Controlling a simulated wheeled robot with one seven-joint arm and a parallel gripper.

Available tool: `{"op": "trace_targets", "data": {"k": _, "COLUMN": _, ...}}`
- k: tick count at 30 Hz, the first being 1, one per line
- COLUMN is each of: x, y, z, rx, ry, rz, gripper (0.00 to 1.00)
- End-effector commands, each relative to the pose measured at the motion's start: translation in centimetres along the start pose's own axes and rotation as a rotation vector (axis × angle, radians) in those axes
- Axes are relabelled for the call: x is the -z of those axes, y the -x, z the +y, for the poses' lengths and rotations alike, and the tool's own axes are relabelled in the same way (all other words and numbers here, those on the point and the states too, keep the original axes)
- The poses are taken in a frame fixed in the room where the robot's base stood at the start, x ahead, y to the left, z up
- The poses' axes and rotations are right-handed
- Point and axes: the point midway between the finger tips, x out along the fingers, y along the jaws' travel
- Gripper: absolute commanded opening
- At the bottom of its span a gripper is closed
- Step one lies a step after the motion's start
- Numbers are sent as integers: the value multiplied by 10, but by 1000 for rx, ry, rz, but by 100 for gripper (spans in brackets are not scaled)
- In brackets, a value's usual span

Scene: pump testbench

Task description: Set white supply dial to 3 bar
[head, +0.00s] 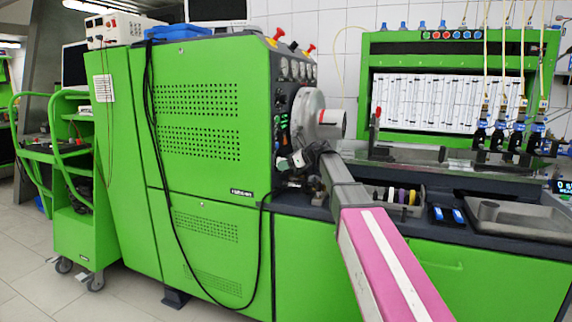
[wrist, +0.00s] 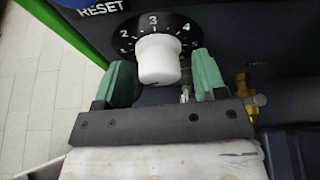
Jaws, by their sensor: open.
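The white supply dial (wrist: 157,62) is a round white knob on a black scale plate (wrist: 153,22) marked 1 to 5, with 3 at the top. I cannot make out a pointer mark on the knob. My gripper (wrist: 162,78) has its green fingers open, one on each side of the knob. A gap shows on both sides, and the right finger is a little farther off. In the head view my gripper (head: 292,162) is at the bench's dark control panel, and the dial there is too small to tell or hidden.
A RESET label (wrist: 102,8) is left of the dial. A brass fitting (wrist: 247,90) sticks out to the right, near my gripper. The green bench cabinet (head: 205,165) stands left of the panel, with a black cable (head: 165,190) hanging down it.

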Motion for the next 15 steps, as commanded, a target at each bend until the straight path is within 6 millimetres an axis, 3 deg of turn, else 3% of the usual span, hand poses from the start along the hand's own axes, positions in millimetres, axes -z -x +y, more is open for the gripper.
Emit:
{"op": "trace_targets", "data": {"k": 2, "x": 0, "y": 0, "z": 0, "rx": 0, "ry": 0, "rz": 0, "gripper": 62}}
{"op": "trace_targets", "data": {"k": 6, "x": 0, "y": 0, "z": 0, "rx": 0, "ry": 0, "rz": 0, "gripper": 16}}
{"op": "trace_targets", "data": {"k": 15, "x": 0, "y": 0, "z": 0, "rx": -8, "ry": -18, "rz": -1, "gripper": 16}}
